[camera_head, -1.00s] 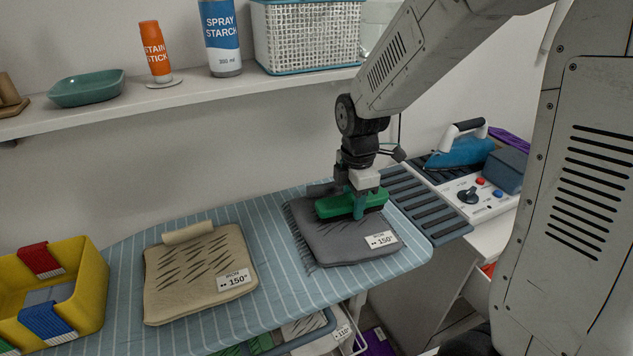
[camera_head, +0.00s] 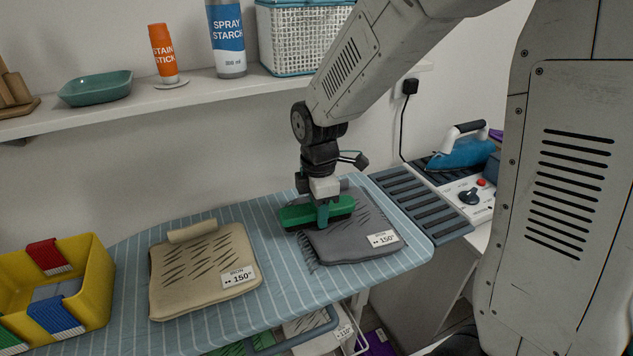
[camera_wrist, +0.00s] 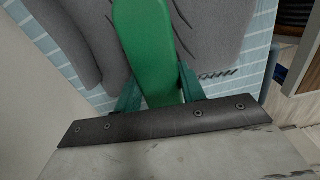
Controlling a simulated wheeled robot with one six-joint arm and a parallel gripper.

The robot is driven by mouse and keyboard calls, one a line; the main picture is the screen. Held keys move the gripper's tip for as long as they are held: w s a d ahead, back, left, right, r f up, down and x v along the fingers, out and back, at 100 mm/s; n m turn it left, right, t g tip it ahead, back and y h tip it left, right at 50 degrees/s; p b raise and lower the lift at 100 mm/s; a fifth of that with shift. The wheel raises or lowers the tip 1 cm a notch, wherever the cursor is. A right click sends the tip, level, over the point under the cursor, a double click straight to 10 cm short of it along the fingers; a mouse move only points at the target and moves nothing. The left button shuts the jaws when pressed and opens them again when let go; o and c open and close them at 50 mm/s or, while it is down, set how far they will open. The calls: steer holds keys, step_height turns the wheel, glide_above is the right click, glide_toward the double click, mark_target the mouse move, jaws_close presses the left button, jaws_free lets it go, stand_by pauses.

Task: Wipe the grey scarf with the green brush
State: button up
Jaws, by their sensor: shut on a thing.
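The grey scarf (camera_head: 345,243) lies folded on the right end of the striped ironing board, with a white 150° tag at its front right corner and dark streaks on its right part. My gripper (camera_head: 322,212) is shut on the green brush (camera_head: 290,215), which lies level over the scarf's back left part, its left end past the scarf's left edge. I cannot tell whether the bristles touch the cloth. In the wrist view the green brush (camera_wrist: 143,45) sits between the fingers with the grey scarf (camera_wrist: 215,30) beneath.
A beige folded cloth (camera_head: 205,272) lies left on the ironing board (camera_head: 285,290). A yellow bin (camera_head: 95,290) with brushes stands at far left. A blue iron (camera_head: 462,152) stands on a panel at right. A shelf (camera_head: 205,92) with bottles and a basket runs behind.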

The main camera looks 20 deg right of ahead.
steer(key=shift+r, duration=4.1)
